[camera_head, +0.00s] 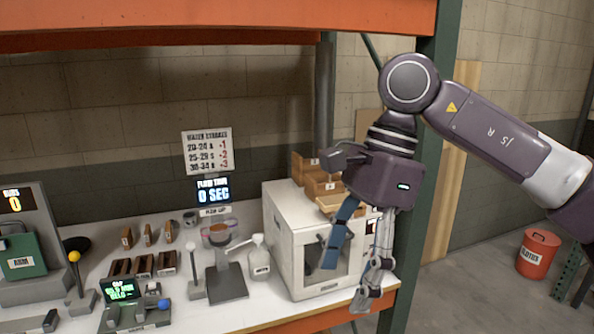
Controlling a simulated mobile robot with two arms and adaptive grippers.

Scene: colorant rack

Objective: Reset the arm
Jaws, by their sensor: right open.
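My right arm (505,135) comes in from the right, bent at a raised joint. Its right gripper (350,280) hangs down in front of the right end of the bench, with its fingers apart. I see nothing held between them. The gripper overlaps the front of a white box-shaped machine (283,235) with a dark window; whether they touch cannot be told. My left gripper is not in view.
An orange shelf beam (220,20) and a green post (428,165) frame the bench. Wooden boxes (322,185), a white bottle (259,262), a stand (226,282), levers and displays crowd the white bench top (268,315). A red bin (538,255) stands on clear floor at right.

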